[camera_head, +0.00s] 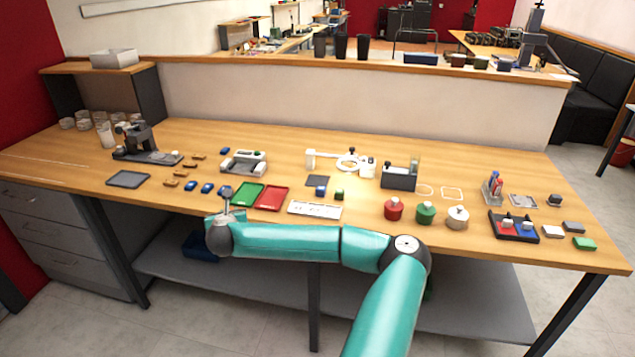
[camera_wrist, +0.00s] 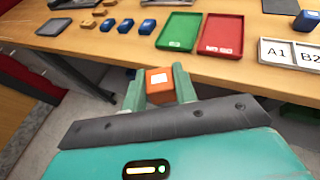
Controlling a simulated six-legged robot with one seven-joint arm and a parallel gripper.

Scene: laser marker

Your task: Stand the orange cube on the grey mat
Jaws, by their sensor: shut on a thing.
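My gripper (camera_wrist: 160,84) is shut on the orange cube (camera_wrist: 159,78), which has a pale square on its face. In the wrist view they show in front of the table's front edge. In the head view my gripper (camera_head: 227,192) is near that edge, left of the green tray; the cube cannot be made out there. A flat grey mat (camera_head: 128,179) lies at the table's left front, and it also shows at the upper left of the wrist view (camera_wrist: 54,27). A smaller dark grey square (camera_head: 317,180) lies near the middle, with a blue cube at its front.
A green tray (camera_head: 246,194) and a red tray (camera_head: 271,198) lie right of my gripper. Several blue and brown blocks lie between the left grey mat and the green tray. A white labelled strip (camera_head: 314,210) lies at the front edge.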

